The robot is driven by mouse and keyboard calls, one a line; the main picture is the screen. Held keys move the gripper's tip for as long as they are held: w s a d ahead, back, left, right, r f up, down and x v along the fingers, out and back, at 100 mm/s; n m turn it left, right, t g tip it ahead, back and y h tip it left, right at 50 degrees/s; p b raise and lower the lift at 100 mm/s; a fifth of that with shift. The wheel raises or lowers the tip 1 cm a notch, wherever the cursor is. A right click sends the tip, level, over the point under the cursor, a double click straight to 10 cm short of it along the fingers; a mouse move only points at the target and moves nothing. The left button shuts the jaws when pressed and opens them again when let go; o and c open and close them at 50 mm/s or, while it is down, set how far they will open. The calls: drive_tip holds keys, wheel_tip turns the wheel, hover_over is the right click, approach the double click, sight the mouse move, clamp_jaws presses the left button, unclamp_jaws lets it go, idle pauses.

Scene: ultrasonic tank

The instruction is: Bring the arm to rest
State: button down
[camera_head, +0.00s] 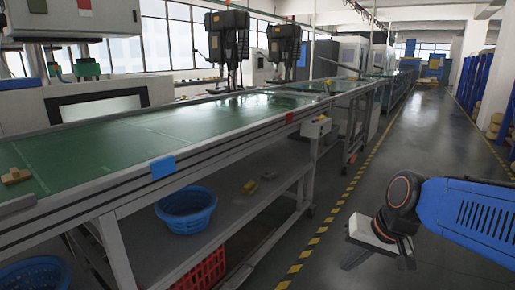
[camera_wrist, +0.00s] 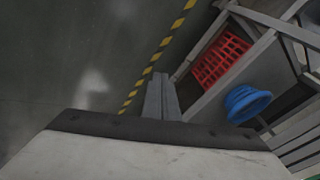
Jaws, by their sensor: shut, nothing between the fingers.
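My gripper (camera_head: 352,262) hangs at the end of my blue arm at the lower right of the head view, over the grey floor and to the right of the long bench. In the wrist view my gripper (camera_wrist: 160,80) shows as two grey fingers close together, with nothing between them. They point over bare floor near the yellow and black floor stripe. My gripper looks apart from the bench. Part of my arm is cut off by the right edge of the head view.
A long bench with a green top (camera_head: 150,135) runs along the left. A blue basket (camera_head: 186,210) and a red crate (camera_head: 203,270) are under it; the wrist view shows the blue basket (camera_wrist: 247,104) and red crate (camera_wrist: 220,58). The aisle floor (camera_head: 405,135) is clear.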

drive_tip(key=s+d+n+t+h, duration=0.1)
drive_tip(key=s+d+n+h, duration=0.1)
drive_tip(key=s+d, duration=0.4)
drive_tip(key=s, duration=0.4)
drive_tip(key=shift+d+f+n+h, duration=0.3)
drive_tip(key=shift+f+h, duration=0.1)
drive_tip(key=shift+s+a, duration=0.1)
drive_tip(key=shift+a, duration=0.05)
